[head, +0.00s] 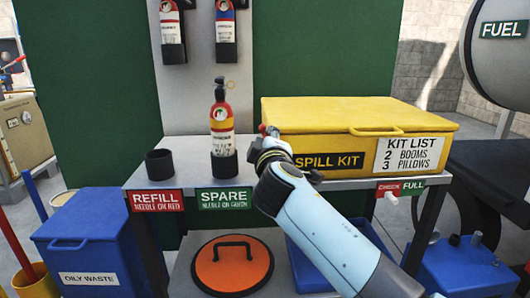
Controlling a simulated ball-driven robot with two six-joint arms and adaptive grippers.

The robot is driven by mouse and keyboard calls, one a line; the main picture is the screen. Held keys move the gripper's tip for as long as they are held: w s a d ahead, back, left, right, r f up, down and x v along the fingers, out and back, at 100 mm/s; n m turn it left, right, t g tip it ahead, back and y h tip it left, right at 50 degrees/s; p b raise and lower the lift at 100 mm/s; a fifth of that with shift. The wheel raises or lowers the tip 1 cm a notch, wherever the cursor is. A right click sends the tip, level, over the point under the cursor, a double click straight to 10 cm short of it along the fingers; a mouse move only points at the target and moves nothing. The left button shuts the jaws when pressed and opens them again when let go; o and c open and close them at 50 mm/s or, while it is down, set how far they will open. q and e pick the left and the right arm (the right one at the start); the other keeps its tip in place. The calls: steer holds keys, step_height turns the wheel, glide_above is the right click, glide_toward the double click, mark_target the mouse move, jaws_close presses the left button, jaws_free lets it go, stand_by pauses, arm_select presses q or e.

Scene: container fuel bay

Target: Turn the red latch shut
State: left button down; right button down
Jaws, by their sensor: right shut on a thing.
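The red latch (270,131) shows as a small red piece at the left front corner of the yellow spill kit box (350,114), whose lid is down. My right gripper (265,140) is at that corner, reaching up from the lower right, and is shut on the red latch. The fingers and wrist hide most of the latch, so its exact angle cannot be told. My left gripper is not in view.
An orange lid (232,272) and a blue bin (320,262) sit below. A blue oily waste bin (85,245) stands at left.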

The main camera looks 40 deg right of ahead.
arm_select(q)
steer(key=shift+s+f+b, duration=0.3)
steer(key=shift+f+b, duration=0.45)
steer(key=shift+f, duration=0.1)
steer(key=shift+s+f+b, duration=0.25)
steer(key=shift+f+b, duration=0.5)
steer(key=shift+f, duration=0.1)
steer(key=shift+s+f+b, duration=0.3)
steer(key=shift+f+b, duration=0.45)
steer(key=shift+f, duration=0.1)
arm_select(e)
steer(key=shift+s+d+m, duration=0.15)
steer(key=shift+d+m, duration=0.1)
steer(key=shift+m, duration=0.9)
steer(key=shift+s+d+m, duration=0.15)
steer(key=shift+d+m, duration=0.05)
steer(key=shift+m, duration=0.9)
steer(key=shift+s+d+m, duration=0.15)
steer(key=shift+d+m, duration=0.1)
steer(key=shift+m, duration=0.9)
steer(key=c, duration=1.2)
jaws_free()
steer(key=shift+r, duration=0.1)
steer(key=v, duration=0.7)
steer(key=shift+s+a, duration=0.15)
steer(key=shift+s, duration=0.1)
